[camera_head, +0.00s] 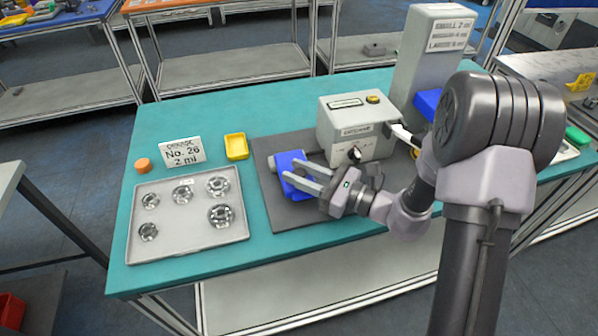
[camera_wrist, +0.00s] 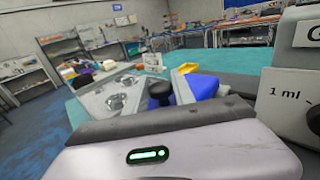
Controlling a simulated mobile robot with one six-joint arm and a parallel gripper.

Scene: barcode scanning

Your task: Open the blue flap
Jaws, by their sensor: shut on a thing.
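A blue flap-like piece (camera_head: 286,160) is on the dark grey mat, in front of the boxy grey machine. My gripper (camera_head: 291,171) reaches in from the right, its two long pale fingers closed on the blue piece. The fingers hide part of it, and I cannot tell how far it is opened. A second blue part (camera_head: 428,103) is on the tall grey dispenser at the back right, apart from my gripper.
The grey machine (camera_head: 350,140) stands close behind my gripper. A metal tray (camera_head: 182,236) with several metal discs lies to the left. A yellow dish (camera_head: 236,147), a "No. 26 2 ml" card (camera_head: 182,152) and an orange cap (camera_head: 143,165) are behind it.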

